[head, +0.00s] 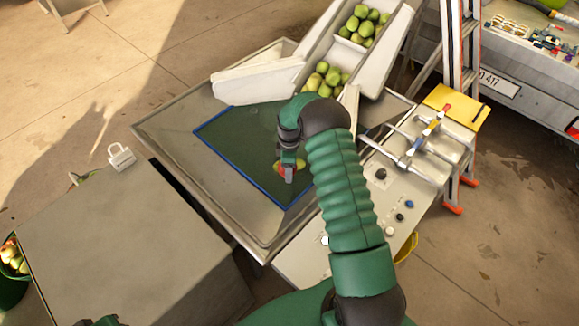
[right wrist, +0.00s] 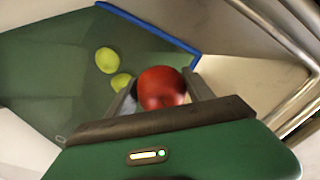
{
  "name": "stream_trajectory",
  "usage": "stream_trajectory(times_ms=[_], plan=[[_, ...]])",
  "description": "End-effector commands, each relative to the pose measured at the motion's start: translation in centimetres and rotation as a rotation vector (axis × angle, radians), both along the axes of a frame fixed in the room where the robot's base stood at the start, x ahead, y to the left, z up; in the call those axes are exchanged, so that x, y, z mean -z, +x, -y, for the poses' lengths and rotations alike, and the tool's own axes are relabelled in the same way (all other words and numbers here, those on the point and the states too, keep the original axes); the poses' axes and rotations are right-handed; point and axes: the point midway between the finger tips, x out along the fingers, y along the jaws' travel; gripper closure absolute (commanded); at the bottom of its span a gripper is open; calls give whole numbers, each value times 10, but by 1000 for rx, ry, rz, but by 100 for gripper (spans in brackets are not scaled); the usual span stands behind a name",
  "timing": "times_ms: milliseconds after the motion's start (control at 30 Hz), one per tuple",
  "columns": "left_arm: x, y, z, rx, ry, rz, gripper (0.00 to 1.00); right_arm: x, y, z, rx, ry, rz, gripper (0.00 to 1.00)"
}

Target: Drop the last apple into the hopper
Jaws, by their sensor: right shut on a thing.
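A red apple (right wrist: 162,88) sits between the two fingers of my right gripper (right wrist: 165,95), which is shut on it. In the head view the right gripper (head: 288,172) holds the apple (head: 281,168) over the dark green, blue-edged panel (head: 235,140); I cannot tell how high above it. Two green apples (right wrist: 106,60) show beyond the held apple in the right wrist view, against the green panel. A white trough (head: 383,62), perhaps part of the hopper, holds several green apples (head: 327,78). A dark part of my left gripper (head: 100,321) shows at the bottom edge; its fingers are unclear.
A metal rim (head: 180,178) surrounds the green panel. A control panel (head: 385,195) with knobs and metal bars stands on the right, near a ladder (head: 456,60). A grey box-like table (head: 120,235) is at lower left, with a basket of apples (head: 14,262) beside it.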

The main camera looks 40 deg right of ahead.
Motion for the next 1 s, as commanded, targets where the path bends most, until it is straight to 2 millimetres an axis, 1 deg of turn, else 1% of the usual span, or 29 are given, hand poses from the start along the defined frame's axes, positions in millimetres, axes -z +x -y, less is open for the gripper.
stream_trajectory(times_ms=[100, 133, 300, 333, 567, 667, 767, 867, 1000], plan=[[-1, 0, 0, 0, 0, 0, 64, -1, 0, 1, 1, 1, 1, 86], [-1, 0, 0, 0, 0, 0, 64, -1, 0, 1, 1, 1, 1, 38], [-1, 0, 0, 0, 0, 0, 64, -1, 0, 1, 1, 0, 0, 16], [-1, 0, 0, 0, 0, 0, 64, -1, 0, 1, 1, 0, 0, 14], [-1, 0, 0, 0, 0, 0, 64, -1, 0, 0, 1, 0, 0, 14], [-1, 0, 0, 0, 0, 0, 64, -4, 1, 0, 1, -1, 1, 14], [0, 0, 0, 0, 0, 0, 64, -18, 1, 1, 1, -1, 3, 14], [1, 0, 0, 0, 0, 0, 64, -42, 2, 2, 1, -1, 4, 14], [2, 0, 0, 0, 0, 0, 64, -85, 2, 2, 2, -2, 5, 14]])
